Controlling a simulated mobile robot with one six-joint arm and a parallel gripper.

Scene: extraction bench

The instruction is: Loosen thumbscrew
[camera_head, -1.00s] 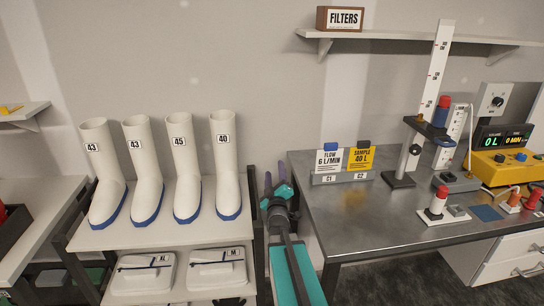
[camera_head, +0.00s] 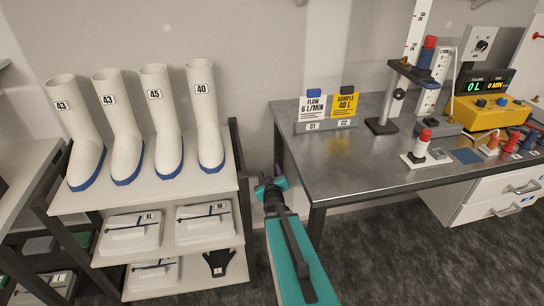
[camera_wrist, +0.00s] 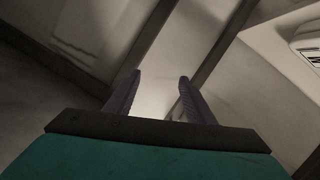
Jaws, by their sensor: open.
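A stand with a dark base (camera_head: 382,126) and a pale post is on the steel bench. A dark round knob (camera_head: 399,94), which looks like the thumbscrew, sits on the post below a dark platform (camera_head: 412,73). The platform carries a red-and-blue piece (camera_head: 427,55) beside a tall white scale (camera_head: 415,28). My gripper (camera_head: 268,183) is left of the bench, well away from the stand. In the wrist view its two purple fingers (camera_wrist: 158,92) are apart with nothing between them. The stand is not visible there.
The steel bench (camera_head: 350,170) holds a card holder (camera_head: 325,125), a yellow meter box (camera_head: 490,112) and a red-topped piece (camera_head: 422,142). At left, a shelf rack (camera_head: 150,196) carries white boots (camera_head: 160,120) and packs. Carpeted floor is open in front of the bench.

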